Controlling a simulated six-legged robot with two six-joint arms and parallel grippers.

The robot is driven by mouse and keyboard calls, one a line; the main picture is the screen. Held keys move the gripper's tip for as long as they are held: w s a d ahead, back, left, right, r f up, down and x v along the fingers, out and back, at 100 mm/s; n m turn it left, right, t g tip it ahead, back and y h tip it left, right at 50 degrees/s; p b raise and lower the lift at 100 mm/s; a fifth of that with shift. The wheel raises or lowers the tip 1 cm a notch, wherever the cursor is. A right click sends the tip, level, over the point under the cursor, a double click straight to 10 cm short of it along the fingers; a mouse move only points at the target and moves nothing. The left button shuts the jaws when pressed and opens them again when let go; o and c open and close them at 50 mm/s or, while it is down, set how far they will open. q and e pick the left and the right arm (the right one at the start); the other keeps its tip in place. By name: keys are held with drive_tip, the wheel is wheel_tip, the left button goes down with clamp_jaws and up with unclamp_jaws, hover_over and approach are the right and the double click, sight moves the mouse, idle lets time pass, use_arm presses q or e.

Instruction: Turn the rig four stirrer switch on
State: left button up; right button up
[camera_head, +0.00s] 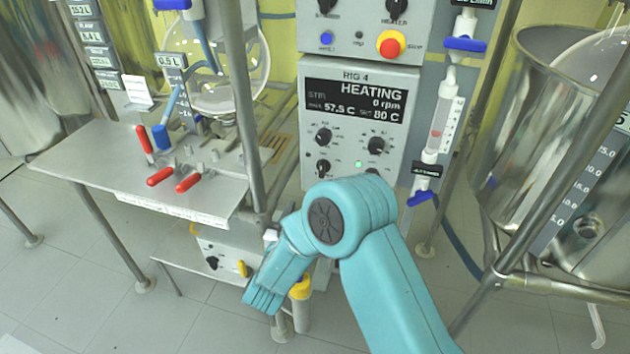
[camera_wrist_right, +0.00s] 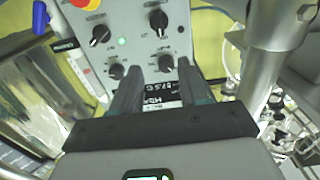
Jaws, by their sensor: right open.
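The rig four panel (camera_head: 343,102) shows HEATING, 0 rpm, 57.5 C and 80 C. The stirrer switch appears to be the lower-left black knob (camera_head: 323,167) in the head view and the upper-right knob (camera_wrist_right: 158,21) in the upside-down wrist view. A green lamp (camera_wrist_right: 122,42) glows beside the other large knob (camera_wrist_right: 100,35), apparently the heater's; I see no lit lamp by the stirrer knob. My right gripper (camera_wrist_right: 160,84) is open and empty, its fingers framing part of the display, short of the stirrer knob. The head view does not show its fingertips. My left gripper is out of view.
Two smaller knobs (camera_wrist_right: 115,72) lie between the fingertips and the large knobs. A metal post (camera_head: 243,110) and a shelf (camera_head: 100,160) stand left of the panel; a steel vessel (camera_head: 530,130) stands right.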

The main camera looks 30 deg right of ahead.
sight(321, 169)
drive_tip(key=x, duration=1.6)
drive_tip(key=shift+w+d, duration=0.1)
drive_tip(key=shift+d, duration=0.05)
drive_tip(key=shift+c, duration=0.3)
clamp_jaws()
